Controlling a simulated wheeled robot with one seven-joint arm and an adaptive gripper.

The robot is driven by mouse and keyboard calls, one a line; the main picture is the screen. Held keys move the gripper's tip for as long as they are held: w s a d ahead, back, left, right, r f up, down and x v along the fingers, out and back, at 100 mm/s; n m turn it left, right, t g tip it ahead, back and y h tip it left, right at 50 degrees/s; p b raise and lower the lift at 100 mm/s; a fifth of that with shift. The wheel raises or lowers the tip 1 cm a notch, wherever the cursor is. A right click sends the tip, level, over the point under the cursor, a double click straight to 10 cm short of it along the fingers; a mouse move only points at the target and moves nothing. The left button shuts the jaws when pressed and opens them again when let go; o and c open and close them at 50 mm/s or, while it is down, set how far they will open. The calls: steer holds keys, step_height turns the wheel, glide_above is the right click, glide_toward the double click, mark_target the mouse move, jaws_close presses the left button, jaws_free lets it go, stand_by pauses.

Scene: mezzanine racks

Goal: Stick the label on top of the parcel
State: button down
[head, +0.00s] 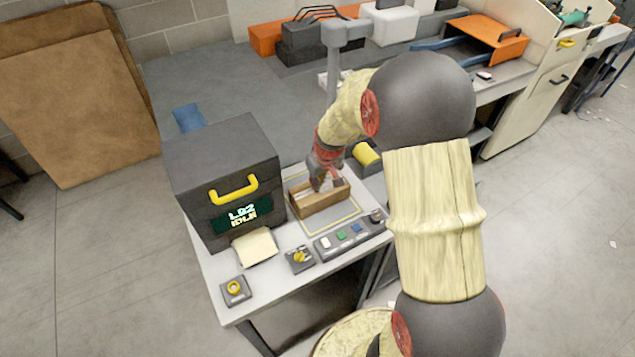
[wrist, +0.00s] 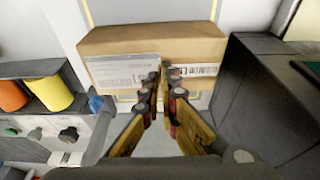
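The parcel (head: 322,204) is a small brown box on the light bench top, in the middle of the head view. It also shows at the top of the wrist view (wrist: 150,42). A grey-white printed label (wrist: 118,72) and a white barcode strip (wrist: 200,70) show against its face, either side of my fingertips. I cannot tell whether these are one label or two. My gripper (head: 322,178) is over the parcel. In the wrist view its fingertips (wrist: 161,72) are nearly together in front of the parcel. They hide part of the labelled face, and I cannot see anything clearly held.
A black printer (head: 225,175) reading "IDLE" stands left of the parcel, with a cream sheet (head: 255,246) before it. A button panel (head: 350,236), a knob box (head: 299,258) and a yellow button box (head: 235,289) line the front. A yellow roll (head: 365,154) sits behind.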

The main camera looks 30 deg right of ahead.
steer(key=c, duration=2.3)
jaws_free()
steer(key=shift+f, duration=0.1)
steer(key=o, duration=0.3)
steer(key=shift+o, duration=0.6)
steer(key=shift+o, duration=1.2)
step_height(320, 180, up, 7)
steer(key=p, duration=0.4)
